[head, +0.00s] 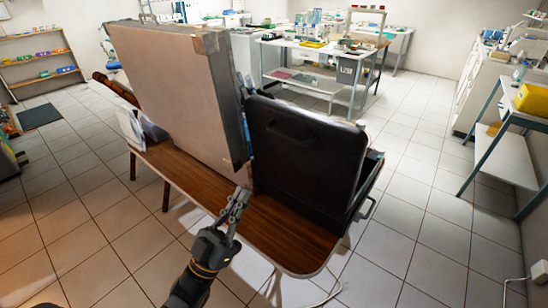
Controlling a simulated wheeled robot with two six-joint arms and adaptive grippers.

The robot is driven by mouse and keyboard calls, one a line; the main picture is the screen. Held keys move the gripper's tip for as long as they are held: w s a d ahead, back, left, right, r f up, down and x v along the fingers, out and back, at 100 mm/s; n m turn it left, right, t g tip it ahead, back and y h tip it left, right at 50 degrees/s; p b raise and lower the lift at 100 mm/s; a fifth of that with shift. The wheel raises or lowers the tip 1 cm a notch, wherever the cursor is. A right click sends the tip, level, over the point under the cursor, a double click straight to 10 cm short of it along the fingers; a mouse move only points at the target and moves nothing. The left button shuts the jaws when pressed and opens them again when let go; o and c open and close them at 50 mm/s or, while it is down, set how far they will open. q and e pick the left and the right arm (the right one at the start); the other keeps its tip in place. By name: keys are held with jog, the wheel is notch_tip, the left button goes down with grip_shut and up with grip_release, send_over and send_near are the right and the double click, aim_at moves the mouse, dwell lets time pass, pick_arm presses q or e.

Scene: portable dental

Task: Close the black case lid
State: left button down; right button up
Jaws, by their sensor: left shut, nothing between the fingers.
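The black case stands on a brown wooden table (290,235). Its lid (305,145) is raised and close to upright, its broad black face turned toward me. A part of the case body (372,172) shows at the right behind the lid; the rest of the body and the inside are hidden. My left gripper (241,194) is shut and empty. In the picture it is left of and below the lid, over the near side of the table, apart from the lid. My right gripper is not in view.
A large beige and grey case panel (175,95) stands upright left of the black lid, close beside it. White items (132,130) sit at the table's left end. Lab benches (325,55) stand at the back, and a shelf table (500,140) at the right. The tiled floor between is clear.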

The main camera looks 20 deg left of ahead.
pick_arm(q)
jog(key=w+f+p+x, duration=0.2)
jog(key=p+x, duration=0.2)
jog(key=x, duration=0.9)
jog(key=shift+d+f, duration=0.15)
jog(key=shift+d, duration=0.1)
jog(key=shift+s, duration=0.1)
